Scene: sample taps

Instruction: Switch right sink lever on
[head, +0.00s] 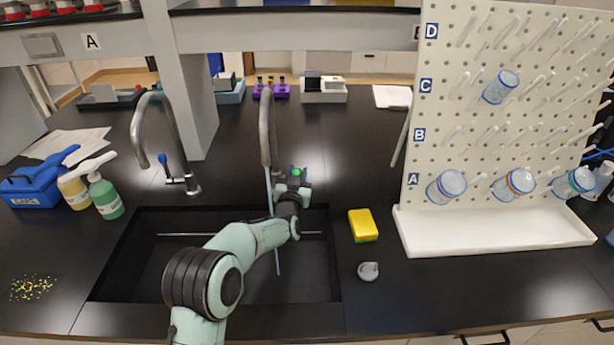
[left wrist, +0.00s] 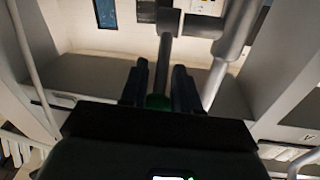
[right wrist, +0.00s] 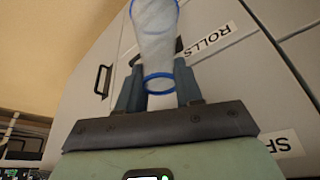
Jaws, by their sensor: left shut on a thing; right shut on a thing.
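The right sink tap (head: 266,125) is a grey gooseneck at the back of the black sink (head: 130,255). Its green-tipped lever (head: 297,173) is at my left gripper (head: 294,184). In the left wrist view the green tip (left wrist: 158,102) sits between the fingers of my left gripper (left wrist: 161,86), which is shut on the lever. A thin pale-blue streak like water (head: 277,255) runs down from the spout into the basin. My right gripper (right wrist: 158,90) is shut on a clear vessel with blue rings (right wrist: 156,40); it is outside the head view.
The left tap (head: 172,135) has a blue lever (head: 162,162). A yellow sponge (head: 362,224) and a grey round item (head: 368,271) lie right of the sink. A pegboard (head: 455,120) with vessels stands at right. Bottles (head: 106,196) stand at left.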

